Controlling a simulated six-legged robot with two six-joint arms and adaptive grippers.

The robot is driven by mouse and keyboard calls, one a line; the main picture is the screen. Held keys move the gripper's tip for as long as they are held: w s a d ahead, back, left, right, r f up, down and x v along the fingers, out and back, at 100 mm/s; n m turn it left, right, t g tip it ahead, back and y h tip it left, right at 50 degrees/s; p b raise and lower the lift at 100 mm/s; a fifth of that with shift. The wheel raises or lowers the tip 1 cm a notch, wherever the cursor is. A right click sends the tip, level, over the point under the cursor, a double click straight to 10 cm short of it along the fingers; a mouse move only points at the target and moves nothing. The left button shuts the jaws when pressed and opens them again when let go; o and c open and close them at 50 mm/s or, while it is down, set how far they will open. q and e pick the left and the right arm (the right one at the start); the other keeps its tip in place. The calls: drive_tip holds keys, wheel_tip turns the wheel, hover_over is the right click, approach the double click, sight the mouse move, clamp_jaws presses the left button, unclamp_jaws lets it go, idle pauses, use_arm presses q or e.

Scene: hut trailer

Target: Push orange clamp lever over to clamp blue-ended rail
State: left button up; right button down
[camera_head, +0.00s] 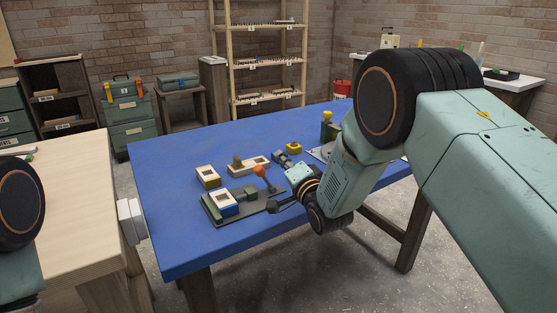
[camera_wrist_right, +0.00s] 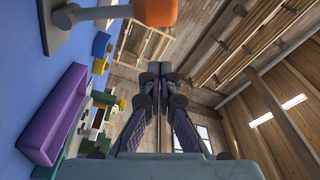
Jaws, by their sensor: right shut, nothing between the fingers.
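The clamp fixture, with a dark grey base (camera_head: 215,214), sits near the front of the blue table. A white block with a blue end (camera_head: 224,208), apparently the blue-ended rail, lies in it. The clamp lever's orange knob (camera_head: 259,171) stands up at the fixture's right; it is also at the top edge of the right wrist view (camera_wrist_right: 155,10).
A white block with a yellow end (camera_head: 208,178) and another white block (camera_head: 248,166) lie behind the fixture. A yellow piece (camera_head: 293,147) is near my right gripper. The wrist view shows a purple tray (camera_wrist_right: 55,125). The blue table's left side is clear.

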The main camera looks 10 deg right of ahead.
drive_tip(key=p+v, duration=0.1)
drive_tip(key=v, duration=0.8)
drive_tip(key=shift+a, duration=0.2)
drive_tip(key=shift+s+d, duration=0.1)
drive_tip(key=s+d+f+n+g+h, duration=0.25)
drive_tip(key=s+f+g, duration=0.25)
drive_tip(key=s+f, duration=0.55)
drive_tip(key=s+d+f+n+g+h, duration=0.1)
drive_tip(key=s+f+n+g, duration=0.3)
drive_tip(key=s+f, duration=0.65)
drive_tip(key=s+f+n+g, duration=0.1)
drive_tip(key=s+f+g, duration=0.1)
drive_tip(key=s, duration=0.6)
drive_tip(key=s+d+f+n+g, duration=0.1)
drive_tip(key=s+f+g, duration=0.1)
drive_tip(key=s+g, duration=0.2)
drive_tip(key=s+f+n+g, duration=0.1)
drive_tip(key=s+f+g, duration=0.1)
drive_tip(key=s, duration=0.9)
drive_tip(key=shift+s+d+f+g, duration=0.3)
drive_tip(key=shift+d+f+g, duration=0.05)
drive_tip(key=shift+g, duration=0.35)
